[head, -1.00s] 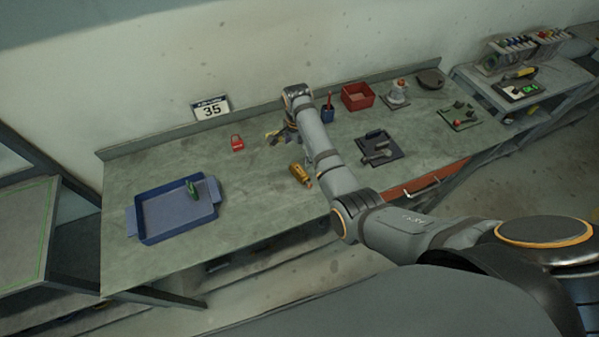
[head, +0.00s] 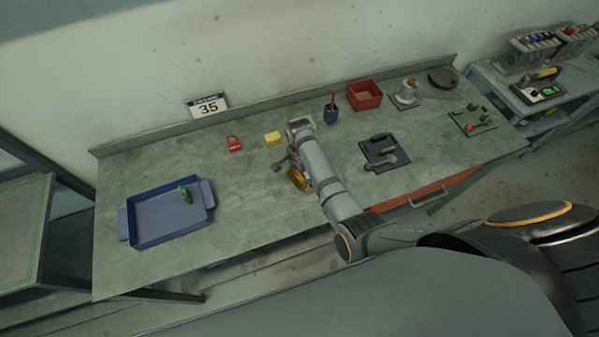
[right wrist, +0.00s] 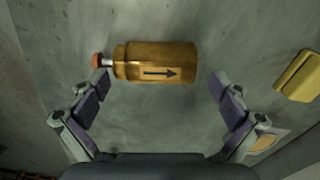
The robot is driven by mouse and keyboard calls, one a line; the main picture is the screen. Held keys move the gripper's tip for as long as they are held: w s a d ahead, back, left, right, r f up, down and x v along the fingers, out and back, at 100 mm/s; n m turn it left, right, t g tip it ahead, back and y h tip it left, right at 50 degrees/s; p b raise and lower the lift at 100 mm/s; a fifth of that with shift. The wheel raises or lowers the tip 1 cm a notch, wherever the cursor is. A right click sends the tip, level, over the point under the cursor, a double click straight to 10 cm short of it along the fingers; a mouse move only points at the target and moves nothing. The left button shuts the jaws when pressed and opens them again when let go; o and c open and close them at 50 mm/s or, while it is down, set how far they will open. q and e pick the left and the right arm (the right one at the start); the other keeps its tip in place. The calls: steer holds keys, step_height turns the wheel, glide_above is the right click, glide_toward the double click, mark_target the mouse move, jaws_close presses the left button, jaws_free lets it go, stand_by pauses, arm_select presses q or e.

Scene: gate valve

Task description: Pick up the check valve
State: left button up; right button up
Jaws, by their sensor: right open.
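The check valve (head: 297,180) is a brass cylinder with a dark arrow on its side, lying on the workbench; my right gripper partly hides it in the head view. In the right wrist view the valve (right wrist: 163,62) lies across the picture, with a short silver stem and a reddish end at its left. My right gripper (head: 289,166) is open above the bench, close to the valve. In the right wrist view its fingers (right wrist: 160,100) stand apart with nothing between the pads, and the valve is ahead of them. My left gripper is not in view.
A yellow block (head: 273,138) and a red padlock (head: 234,143) lie behind the valve. A blue tray (head: 134,227) with a green part (head: 185,193) is at the left. A dark mat (head: 398,153) with grey parts lies to the right. Bench between tray and valve is clear.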

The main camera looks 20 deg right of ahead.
steer(key=shift+a, duration=0.15)
steer(key=shift+s+a+r, duration=0.2)
steer(key=shift+s+a, duration=0.05)
steer(key=shift+s, duration=0.05)
steer(key=shift+c, duration=0.7)
steer(key=shift+s+a+r, duration=0.15)
steer(key=shift+s+r, duration=0.1)
steer(key=shift+s, duration=0.1)
steer(key=c, duration=0.5)
steer(key=shift+c, duration=1.1)
steer(key=shift+w+d+f, duration=0.15)
steer(key=shift+d+f, duration=0.05)
steer(key=shift+d, duration=0.05)
steer(key=c, duration=0.5)
steer(key=shift+c, duration=0.9)
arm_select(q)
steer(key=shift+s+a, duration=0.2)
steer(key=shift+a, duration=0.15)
